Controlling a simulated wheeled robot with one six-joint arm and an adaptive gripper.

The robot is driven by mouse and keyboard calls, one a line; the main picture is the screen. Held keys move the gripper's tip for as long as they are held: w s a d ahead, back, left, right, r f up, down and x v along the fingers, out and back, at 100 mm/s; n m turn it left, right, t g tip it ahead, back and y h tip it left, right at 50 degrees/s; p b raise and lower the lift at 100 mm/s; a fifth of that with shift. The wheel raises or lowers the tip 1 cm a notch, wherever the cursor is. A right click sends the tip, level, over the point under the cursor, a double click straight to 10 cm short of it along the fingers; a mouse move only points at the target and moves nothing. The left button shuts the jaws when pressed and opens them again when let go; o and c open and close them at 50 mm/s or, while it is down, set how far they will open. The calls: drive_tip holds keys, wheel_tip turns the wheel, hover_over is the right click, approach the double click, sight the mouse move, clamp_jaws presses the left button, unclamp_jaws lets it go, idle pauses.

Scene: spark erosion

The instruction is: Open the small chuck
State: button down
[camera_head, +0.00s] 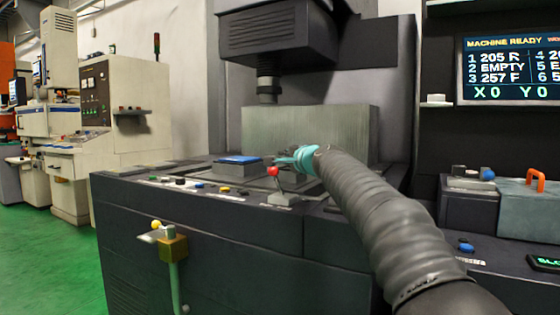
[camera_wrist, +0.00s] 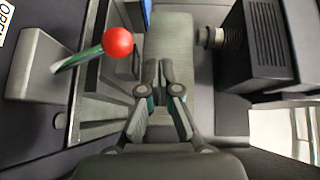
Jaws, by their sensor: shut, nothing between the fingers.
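A lever with a red ball knob (camera_head: 272,171) stands on a small grey base (camera_head: 284,198) at the front edge of the machine. In the wrist view the red ball (camera_wrist: 118,42) and its rod are left of my gripper, and a label reading OPEN (camera_wrist: 4,18) shows at the top left corner. My gripper (camera_wrist: 165,70) is shut and empty, apart from the lever. In the head view my teal gripper (camera_head: 290,160) is just beside and above the red ball. I cannot tell which part is the small chuck itself.
A blue-topped block (camera_head: 238,160) lies left of the lever, behind a row of buttons (camera_head: 200,185). A dark machine head (camera_head: 278,35) hangs above a grey block (camera_head: 260,125). A screen (camera_head: 510,70) reads MACHINE READY. A yellow-knobbed lever (camera_head: 156,225) is on the cabinet front.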

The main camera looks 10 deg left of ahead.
drive_tip(key=s+d+r, duration=0.5)
drive_tip(key=s+r, duration=0.1)
drive_tip(key=s, duration=0.1)
drive_tip(key=shift+s+r, duration=0.2)
drive_tip(key=shift+r, duration=0.15)
drive_tip(key=shift+d, duration=0.1)
